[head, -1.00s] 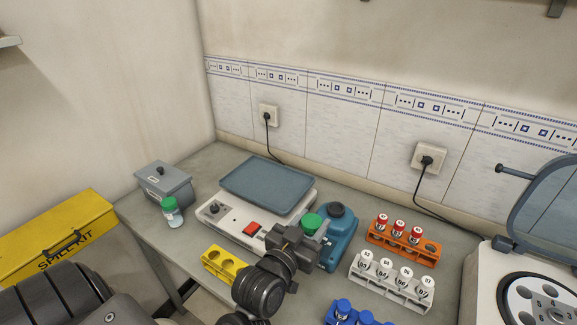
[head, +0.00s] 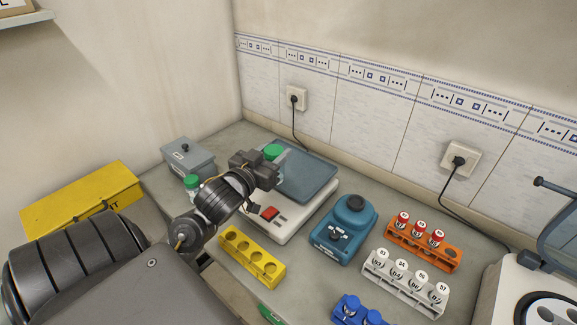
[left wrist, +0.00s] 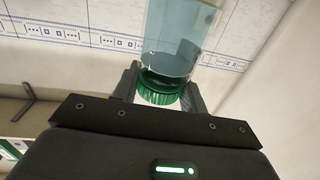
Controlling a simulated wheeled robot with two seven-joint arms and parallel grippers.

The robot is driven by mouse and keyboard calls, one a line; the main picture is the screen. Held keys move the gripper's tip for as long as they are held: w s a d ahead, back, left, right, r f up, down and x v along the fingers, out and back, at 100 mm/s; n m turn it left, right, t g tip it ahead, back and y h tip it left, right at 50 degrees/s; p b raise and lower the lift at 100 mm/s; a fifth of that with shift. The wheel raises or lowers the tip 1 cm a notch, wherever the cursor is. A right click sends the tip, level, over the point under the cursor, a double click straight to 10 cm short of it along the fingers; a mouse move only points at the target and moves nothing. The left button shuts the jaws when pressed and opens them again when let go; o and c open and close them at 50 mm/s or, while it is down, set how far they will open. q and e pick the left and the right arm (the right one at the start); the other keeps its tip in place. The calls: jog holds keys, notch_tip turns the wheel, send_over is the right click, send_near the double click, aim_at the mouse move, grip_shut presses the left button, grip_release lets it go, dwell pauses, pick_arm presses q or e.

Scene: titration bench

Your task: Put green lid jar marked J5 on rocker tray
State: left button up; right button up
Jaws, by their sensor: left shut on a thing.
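My left gripper (head: 268,165) is shut on a green-lidded jar (head: 273,151) and holds it over the left part of the rocker tray (head: 312,176). The tray is a flat blue-grey platform on a white base with a red switch. In the left wrist view, the jar's green lid (left wrist: 158,94) is between the fingers and its clear body (left wrist: 180,38) shows pale blue liquid. No marking on the jar is readable. Whether it touches the tray cannot be told. A second green-lidded jar (head: 192,183) stands by the grey box, partly hidden by my arm. My right gripper is not in view.
A grey box (head: 187,157) stands at the back left. A blue device (head: 343,228) is right of the rocker. A yellow rack (head: 250,258) lies in front. Orange (head: 422,246), white (head: 405,284) and blue (head: 362,316) racks with vials are at the right. Most of the tray is bare.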

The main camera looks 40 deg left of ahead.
pick_arm(q)
jog(key=a+r, duration=0.2)
jog(key=r, duration=0.1)
jog(key=shift+s+a+y, duration=0.1)
jog(key=shift+s+y, duration=0.1)
jog(key=shift+y, duration=0.2)
jog(key=w+a+f, duration=0.1)
jog(key=w+f, duration=0.3)
jog(key=w+a+f+p, duration=0.1)
jog(key=w+f, duration=0.3)
jog(key=w, duration=0.1)
jog(key=w+a+f+p, duration=0.1)
jog(key=w+f, duration=0.3)
jog(key=shift+w+f, duration=0.35)
jog(key=shift+w, duration=0.05)
jog(key=shift+f, duration=0.25)
